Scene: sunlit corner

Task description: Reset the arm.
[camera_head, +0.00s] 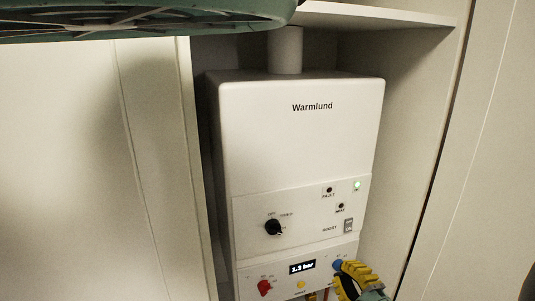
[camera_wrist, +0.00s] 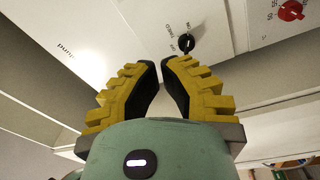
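My gripper (camera_head: 352,280) is at the lower right of the boiler in the head view, with yellow ribbed fingers, next to a blue knob (camera_head: 338,265). In the wrist view, my gripper (camera_wrist: 161,64) has its two fingers curving toward each other, with a narrow gap between the tips and nothing visible in it. A black knob (camera_wrist: 186,43) shows just past the right fingertip. I cannot tell whether the fingers touch anything.
A white boiler (camera_head: 300,135) stands in an open cabinet (camera_head: 405,130). Its front has a black dial (camera_head: 273,227), a red knob (camera_head: 264,287), a display (camera_head: 302,267) and a rocker switch (camera_head: 348,226). A green light (camera_head: 357,185) is lit. Cabinet walls stand close on both sides.

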